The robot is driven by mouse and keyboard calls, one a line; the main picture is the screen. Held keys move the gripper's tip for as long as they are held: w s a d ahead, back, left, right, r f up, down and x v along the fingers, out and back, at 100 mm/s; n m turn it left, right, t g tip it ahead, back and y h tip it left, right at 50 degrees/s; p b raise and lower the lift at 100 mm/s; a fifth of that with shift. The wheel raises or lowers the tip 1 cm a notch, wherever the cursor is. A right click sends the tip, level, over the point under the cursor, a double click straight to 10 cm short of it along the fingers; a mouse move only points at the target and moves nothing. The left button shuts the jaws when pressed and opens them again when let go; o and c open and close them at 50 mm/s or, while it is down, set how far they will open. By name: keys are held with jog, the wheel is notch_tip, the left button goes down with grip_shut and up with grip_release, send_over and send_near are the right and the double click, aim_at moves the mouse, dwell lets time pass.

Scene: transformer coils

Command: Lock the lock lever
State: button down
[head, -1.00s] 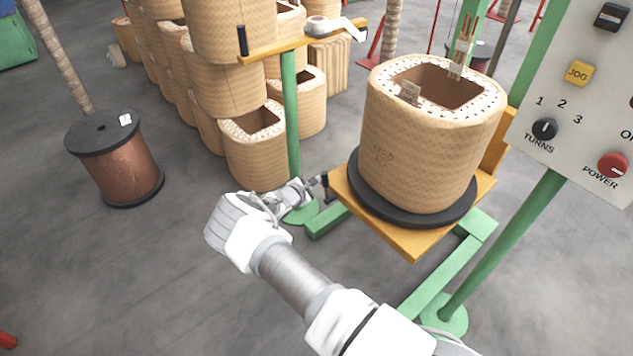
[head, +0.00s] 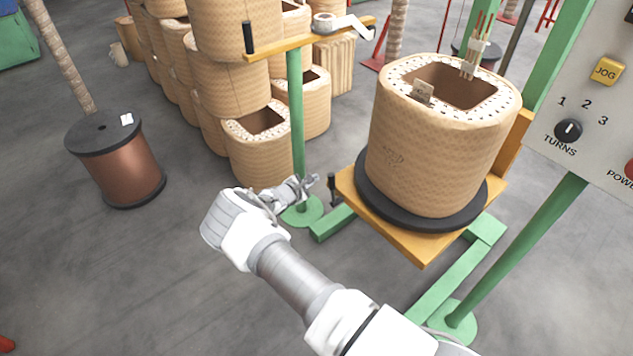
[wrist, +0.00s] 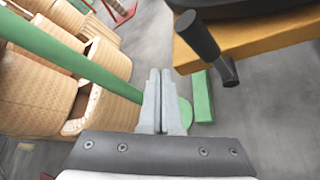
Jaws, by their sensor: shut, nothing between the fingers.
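The lock lever (head: 331,189) is a short dark handle at the left corner of the yellow platform under the big coil. In the wrist view it is a dark cylinder (wrist: 199,36) on a thin dark stem beside the platform edge, to the right of my fingers. My gripper (head: 313,181) is just left of the lever in the head view. Its fingertips (wrist: 160,74) are together in the wrist view, with nothing between them. A small gap shows between the fingers and the lever in both views.
The large tan coil (head: 435,155) stands on a black disc on the yellow platform (head: 418,248). A green post (head: 297,110) rises behind my gripper. Stacked coils (head: 258,155) stand behind, a copper spool (head: 118,165) at left, a control panel (head: 585,130) at right.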

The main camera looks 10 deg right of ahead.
jog(key=s+a+r+p, duration=0.1)
jog(key=s+a+p, duration=0.2)
jog(key=s, duration=0.6)
jog(key=shift+a, duration=0.75)
